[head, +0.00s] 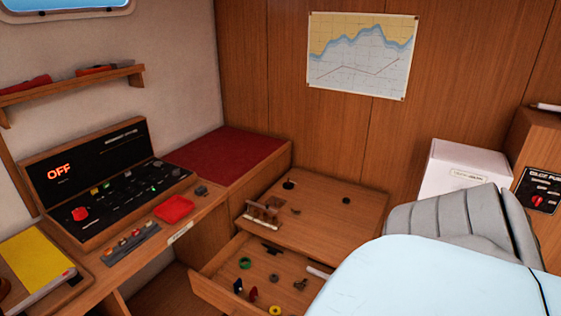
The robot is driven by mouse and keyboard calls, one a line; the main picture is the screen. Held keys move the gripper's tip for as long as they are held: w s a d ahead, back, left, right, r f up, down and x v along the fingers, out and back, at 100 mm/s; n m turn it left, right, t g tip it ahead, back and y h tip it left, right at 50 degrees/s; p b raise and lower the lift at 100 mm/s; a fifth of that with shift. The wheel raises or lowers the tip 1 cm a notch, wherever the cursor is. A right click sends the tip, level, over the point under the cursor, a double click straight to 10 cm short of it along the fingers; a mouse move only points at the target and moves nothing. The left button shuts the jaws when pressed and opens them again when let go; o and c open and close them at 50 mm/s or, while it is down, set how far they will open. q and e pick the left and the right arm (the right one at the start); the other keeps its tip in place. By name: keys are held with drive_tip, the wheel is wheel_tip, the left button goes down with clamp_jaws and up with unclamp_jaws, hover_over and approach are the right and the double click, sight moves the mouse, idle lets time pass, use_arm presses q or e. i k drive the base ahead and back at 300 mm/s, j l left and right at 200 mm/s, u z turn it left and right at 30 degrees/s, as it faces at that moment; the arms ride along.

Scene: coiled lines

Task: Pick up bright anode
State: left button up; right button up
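No piece can be surely told as the bright anode at this size. An open drawer (215,284) holds several small parts. A pale rod-shaped piece (317,272) lies at its right side, partly hidden by a pale blue surface. A grey ring (273,278), a dull brownish piece (300,285), a green ring (245,263) and a yellow ring (275,310) lie in it too. Dark and red pieces (253,293) are at the drawer's left front. Neither of my grippers shows in the head view.
A wooden top (325,225) above the drawer carries a small rack (262,216) and several dark bits. A control panel (110,190) reading OFF stands at left, with a red cloth (174,209) beside it. A large pale blue surface (430,285) blocks the lower right.

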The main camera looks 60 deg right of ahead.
sight(273, 277)
drive_tip(key=k+l, duration=0.1)
drive_tip(key=l, duration=0.3)
drive_tip(key=k+l, duration=0.15)
drive_tip(key=l, duration=0.3)
drive_tip(key=k+l, duration=0.1)
drive_tip(key=l, duration=0.3)
drive_tip(key=k+l, duration=0.15)
drive_tip(key=l, duration=0.25)
drive_tip(key=k+l, duration=0.1)
drive_tip(key=l, duration=0.3)
drive_tip(key=i+l, duration=0.25)
drive_tip(key=l, duration=0.2)
drive_tip(key=u, duration=0.05)
